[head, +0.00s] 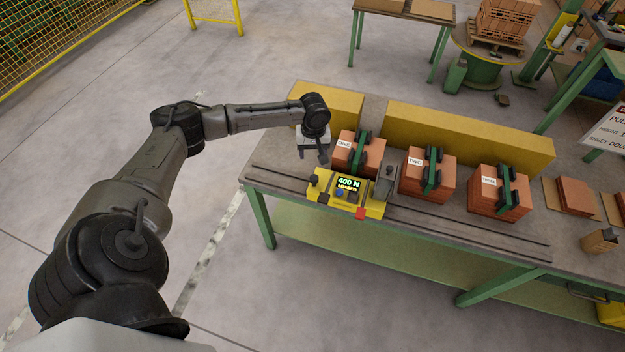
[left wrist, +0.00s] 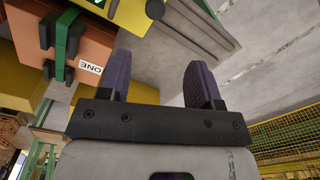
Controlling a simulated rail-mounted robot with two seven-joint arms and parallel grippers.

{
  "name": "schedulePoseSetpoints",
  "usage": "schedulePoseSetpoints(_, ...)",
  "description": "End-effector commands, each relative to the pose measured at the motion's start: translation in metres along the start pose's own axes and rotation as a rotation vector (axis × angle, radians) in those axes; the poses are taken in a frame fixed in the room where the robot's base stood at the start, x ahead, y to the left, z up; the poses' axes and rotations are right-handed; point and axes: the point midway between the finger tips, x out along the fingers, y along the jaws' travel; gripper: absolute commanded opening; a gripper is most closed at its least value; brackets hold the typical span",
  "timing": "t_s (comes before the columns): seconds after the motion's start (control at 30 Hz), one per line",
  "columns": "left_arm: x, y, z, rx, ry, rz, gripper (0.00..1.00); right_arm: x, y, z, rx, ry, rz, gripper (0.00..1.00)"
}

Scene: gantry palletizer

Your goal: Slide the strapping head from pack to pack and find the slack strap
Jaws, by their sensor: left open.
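The yellow strapping head (head: 345,194) sits on the bench rails near their left end. Its display reads 400 N with a smaller word below, and it has a black knob on its left and a grey upright part on its right. Pack ONE (head: 358,152), pack TWO (head: 428,175) and pack THREE (head: 498,192) are brick-coloured with green straps, in a row behind the rails. Pack ONE also shows in the left wrist view (left wrist: 92,52). My left gripper (head: 316,157) is open and empty, above the bench left of pack ONE and behind the strapping head. My right gripper is not visible.
The rails (head: 470,226) run clear to the right of the head. Yellow blocks (head: 465,135) stand along the bench's back. A yellow mesh fence (head: 60,40) stands far left.

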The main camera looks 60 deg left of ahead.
Motion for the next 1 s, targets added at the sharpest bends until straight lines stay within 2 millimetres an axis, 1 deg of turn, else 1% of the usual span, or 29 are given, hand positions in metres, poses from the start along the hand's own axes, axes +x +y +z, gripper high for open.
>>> schedulePoseSetpoints(0.03,0.000,0.002,0.003,-0.080,-0.015,0.009,0.59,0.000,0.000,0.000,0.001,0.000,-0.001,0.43)
schedulePoseSetpoints(0.1,0.000,0.003,0.003,-0.181,-0.017,0.015,0.59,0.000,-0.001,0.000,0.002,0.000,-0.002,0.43)
schedulePoseSetpoints(0.2,0.000,0.004,0.003,-0.285,-0.016,0.019,0.59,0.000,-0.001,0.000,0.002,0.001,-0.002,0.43)
schedulePoseSetpoints(0.37,0.002,0.004,0.003,-0.370,-0.016,0.018,0.59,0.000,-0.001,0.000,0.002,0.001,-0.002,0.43)
schedulePoseSetpoints(0.47,0.010,0.004,0.003,-0.386,-0.017,0.016,0.59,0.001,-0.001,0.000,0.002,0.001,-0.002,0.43)
schedulePoseSetpoints(0.57,0.023,0.004,0.004,-0.386,-0.017,0.017,0.59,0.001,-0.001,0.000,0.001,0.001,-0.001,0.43)
schedulePoseSetpoints(0.8,0.069,0.005,0.004,-0.386,-0.017,0.015,0.59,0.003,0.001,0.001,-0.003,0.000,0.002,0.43)
schedulePoseSetpoints(1.0,0.103,0.006,0.004,-0.385,-0.016,0.016,0.59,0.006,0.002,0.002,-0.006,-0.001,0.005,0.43)
